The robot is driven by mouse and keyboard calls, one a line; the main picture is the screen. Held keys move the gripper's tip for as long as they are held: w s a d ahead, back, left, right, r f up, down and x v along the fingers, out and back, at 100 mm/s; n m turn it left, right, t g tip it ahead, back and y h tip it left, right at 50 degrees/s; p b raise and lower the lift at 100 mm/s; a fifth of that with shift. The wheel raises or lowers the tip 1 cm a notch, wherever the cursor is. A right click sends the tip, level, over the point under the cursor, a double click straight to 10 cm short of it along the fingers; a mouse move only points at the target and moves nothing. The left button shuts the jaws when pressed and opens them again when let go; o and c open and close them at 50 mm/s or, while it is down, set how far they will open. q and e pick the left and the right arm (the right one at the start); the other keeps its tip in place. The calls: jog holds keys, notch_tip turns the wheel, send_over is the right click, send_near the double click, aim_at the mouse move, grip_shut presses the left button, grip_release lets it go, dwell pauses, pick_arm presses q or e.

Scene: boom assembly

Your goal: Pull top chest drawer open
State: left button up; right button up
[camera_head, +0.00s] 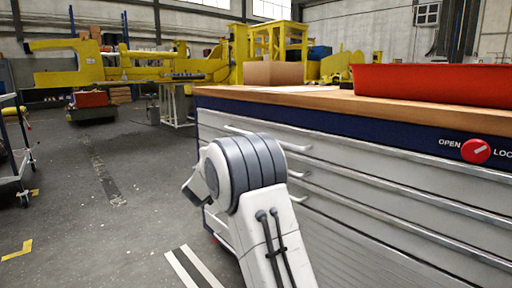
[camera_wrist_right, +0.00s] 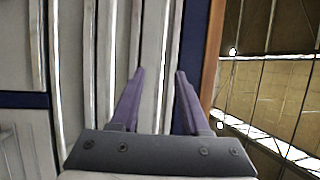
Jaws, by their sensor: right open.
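The tool chest has a navy frame (camera_head: 340,122) and pale grey drawer fronts. Its top drawer (camera_head: 370,150) looks shut, flush with the drawers below. Part of the top drawer's long handle (camera_head: 298,147) shows just right of my right arm. My right arm stands before the drawers and hides part of them; its gripper is out of sight in the head view. In the right wrist view my right gripper (camera_wrist_right: 160,74) is open, its two purple fingers pointing at the drawer fronts. A pale handle-like strip (camera_wrist_right: 165,50) runs between the fingertips; contact cannot be told. My left gripper is out of view.
A red OPEN/LOCK knob (camera_head: 475,151) is on the chest's navy strip. A red bin (camera_head: 430,82) and a cardboard box (camera_head: 273,74) stand on the wooden top (camera_head: 320,98). A cart (camera_head: 18,150) stands far left.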

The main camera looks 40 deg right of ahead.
jog(key=b+x, duration=0.1)
jog(key=x, duration=0.8)
jog(key=shift+w+d+r, duration=0.2)
jog(key=shift+d, duration=0.15)
grip_shut()
dwell(0.9)
